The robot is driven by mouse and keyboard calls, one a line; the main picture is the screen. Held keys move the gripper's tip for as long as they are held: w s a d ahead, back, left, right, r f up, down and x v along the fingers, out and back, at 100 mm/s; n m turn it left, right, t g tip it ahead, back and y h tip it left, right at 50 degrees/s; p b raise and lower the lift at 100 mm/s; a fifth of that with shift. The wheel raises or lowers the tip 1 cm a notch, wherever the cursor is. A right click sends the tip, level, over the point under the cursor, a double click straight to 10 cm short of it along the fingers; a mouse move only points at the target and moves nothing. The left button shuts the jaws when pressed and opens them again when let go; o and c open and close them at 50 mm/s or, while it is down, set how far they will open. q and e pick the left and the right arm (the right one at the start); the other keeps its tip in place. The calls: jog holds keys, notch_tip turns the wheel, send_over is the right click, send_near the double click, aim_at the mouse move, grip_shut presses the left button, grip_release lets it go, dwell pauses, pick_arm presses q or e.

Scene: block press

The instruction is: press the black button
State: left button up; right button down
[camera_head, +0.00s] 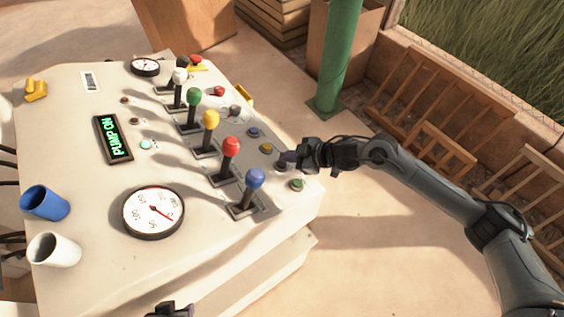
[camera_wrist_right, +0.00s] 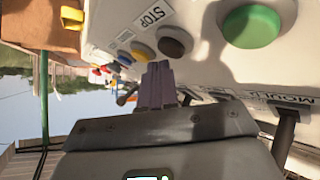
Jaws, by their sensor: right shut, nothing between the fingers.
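The black button (camera_wrist_right: 174,41) shows in the right wrist view as a dark round cap between the yellow button (camera_wrist_right: 142,51) and the large green button (camera_wrist_right: 250,25). My right gripper (camera_wrist_right: 157,68) is shut and empty, its fingertips just beside the black button's lower left edge in that view. I cannot tell whether they touch it. In the head view my right gripper (camera_head: 285,160) is at the console's right edge, between the yellow button (camera_head: 266,148) and the green one (camera_head: 297,184), and hides the black button. Part of my left gripper (camera_head: 170,311) shows at the bottom edge.
The white console (camera_head: 95,220) bears a row of levers with coloured knobs, including a blue one (camera_head: 254,179) and a red one (camera_head: 230,146), close left of my right gripper. A display (camera_head: 113,139) reads PUMP ON. A green post (camera_head: 338,55) stands behind.

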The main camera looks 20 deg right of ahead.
jog(key=shift+a+f, duration=0.2)
jog(key=shift+f, duration=0.3)
dwell(0.8)
jog(key=shift+d+r+p, duration=0.25)
jog(key=shift+r+p, duration=0.4)
jog(key=shift+r, duration=0.1)
jog(key=shift+d+r, duration=0.1)
jog(key=shift+r, duration=0.05)
